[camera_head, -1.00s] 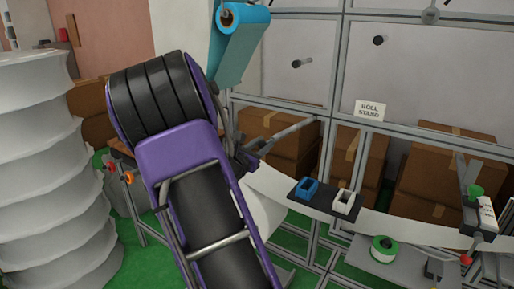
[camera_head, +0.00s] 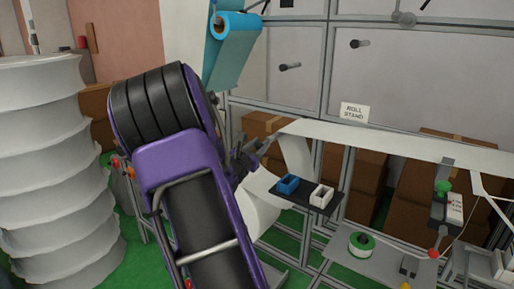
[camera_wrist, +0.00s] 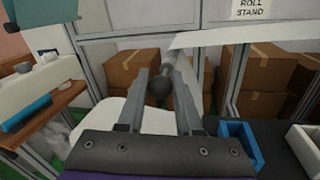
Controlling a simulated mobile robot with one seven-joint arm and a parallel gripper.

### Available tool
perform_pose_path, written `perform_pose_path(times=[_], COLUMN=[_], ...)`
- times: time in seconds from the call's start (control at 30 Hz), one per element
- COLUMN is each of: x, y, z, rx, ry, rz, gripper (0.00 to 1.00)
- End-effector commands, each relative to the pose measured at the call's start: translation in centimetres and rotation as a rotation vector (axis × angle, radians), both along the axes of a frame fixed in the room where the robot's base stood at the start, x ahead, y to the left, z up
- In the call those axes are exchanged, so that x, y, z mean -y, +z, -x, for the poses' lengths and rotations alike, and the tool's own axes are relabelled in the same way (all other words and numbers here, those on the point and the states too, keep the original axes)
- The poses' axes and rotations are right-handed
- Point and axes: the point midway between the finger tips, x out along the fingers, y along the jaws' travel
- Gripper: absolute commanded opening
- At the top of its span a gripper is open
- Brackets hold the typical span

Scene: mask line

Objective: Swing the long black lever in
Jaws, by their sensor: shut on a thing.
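The lever's dark round knob (camera_wrist: 157,88) sits between the two grey fingers of my gripper (camera_wrist: 158,96) in the wrist view. A grey bar runs away behind the knob toward the frame; most of the lever is hidden by the knob and fingers. In the head view my gripper (camera_head: 261,147) is at the left end of the white web, left of the black shelf. My purple arm hides the area below and left of it. The fingers are shut on the knob.
A white web (camera_head: 390,143) stretches across the frame, above the black shelf (camera_head: 312,201) with a blue tray (camera_head: 288,184) and white tray (camera_head: 321,195). A green-and-white roll (camera_head: 361,244) lies lower right. Cardboard boxes (camera_wrist: 262,75) stand behind. A blue roll (camera_head: 232,42) hangs above my arm.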

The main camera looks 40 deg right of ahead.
Motion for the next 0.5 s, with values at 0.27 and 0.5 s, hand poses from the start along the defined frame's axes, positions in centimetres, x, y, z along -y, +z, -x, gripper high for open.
perform_pose_path(times=[0.27, 0.5], x=[0.33, 0.39], y=[-0.39, -0.44], z=[0.52, 0.63], rx=[-0.006, -0.007], ry=[-0.010, -0.013], rz=[-0.006, -0.006], gripper=[0.00, 0.45])
